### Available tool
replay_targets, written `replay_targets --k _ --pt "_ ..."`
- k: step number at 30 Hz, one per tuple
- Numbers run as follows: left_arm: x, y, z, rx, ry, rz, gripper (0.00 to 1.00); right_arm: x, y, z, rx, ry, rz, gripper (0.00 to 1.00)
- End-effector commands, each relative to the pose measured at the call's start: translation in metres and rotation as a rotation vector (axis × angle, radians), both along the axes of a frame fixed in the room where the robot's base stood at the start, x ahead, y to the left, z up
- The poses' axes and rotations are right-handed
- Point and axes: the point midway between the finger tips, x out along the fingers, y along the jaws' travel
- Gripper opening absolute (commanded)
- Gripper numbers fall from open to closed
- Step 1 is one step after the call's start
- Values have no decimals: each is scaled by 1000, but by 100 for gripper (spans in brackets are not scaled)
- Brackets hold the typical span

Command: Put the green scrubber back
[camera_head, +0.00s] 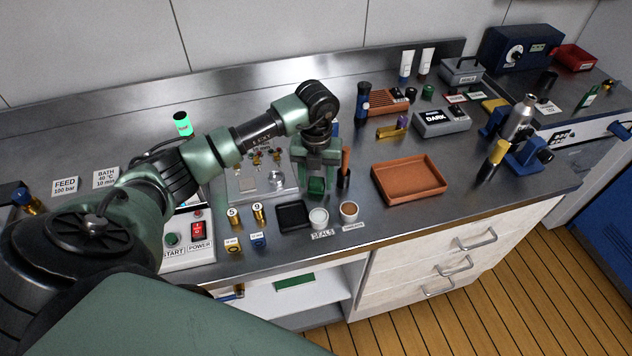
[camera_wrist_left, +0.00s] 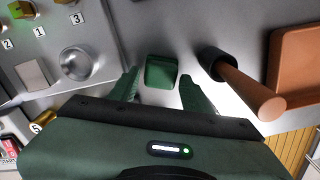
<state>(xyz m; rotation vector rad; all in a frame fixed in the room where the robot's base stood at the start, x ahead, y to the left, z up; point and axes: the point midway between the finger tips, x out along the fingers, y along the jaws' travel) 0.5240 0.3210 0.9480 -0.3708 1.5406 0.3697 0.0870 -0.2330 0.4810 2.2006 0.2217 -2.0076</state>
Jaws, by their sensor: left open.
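A dark green block (camera_head: 316,187), which looks like the green scrubber, lies on the steel worktop directly below my left gripper (camera_head: 317,174). In the left wrist view the green block (camera_wrist_left: 161,72) shows between the two fingertips, with a gap on each side. My left gripper (camera_wrist_left: 160,90) is open, points down and holds nothing. I cannot tell how far the fingertips are above the worktop. My right gripper is in neither view.
A wooden-handled tool in a black cup (camera_head: 344,176) stands close to the right of my gripper. A terracotta tray (camera_head: 408,196) lies further right. A metal plate with a knob (camera_wrist_left: 75,62) is to the left. A black tray (camera_head: 293,228) and small cups (camera_head: 318,217) are in front.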

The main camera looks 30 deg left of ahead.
Motion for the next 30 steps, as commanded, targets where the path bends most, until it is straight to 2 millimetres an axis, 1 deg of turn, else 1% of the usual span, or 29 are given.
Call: replay_targets --k 1,9,12,15,18,21,30 --pt "1 1 7 0 -5 -1 48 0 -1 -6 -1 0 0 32" --pt "1 1 65 1 -6 -1 48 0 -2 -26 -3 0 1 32" --pt "1 0 84 0 -5 -1 48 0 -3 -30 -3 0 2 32" --pt "1 0 97 0 -2 0 48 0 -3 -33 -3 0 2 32" --pt "1 0 106 1 -2 0 48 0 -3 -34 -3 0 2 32" --pt "0 0 109 0 0 0 48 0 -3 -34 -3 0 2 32" --pt "0 0 109 0 1 0 48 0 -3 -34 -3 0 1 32"
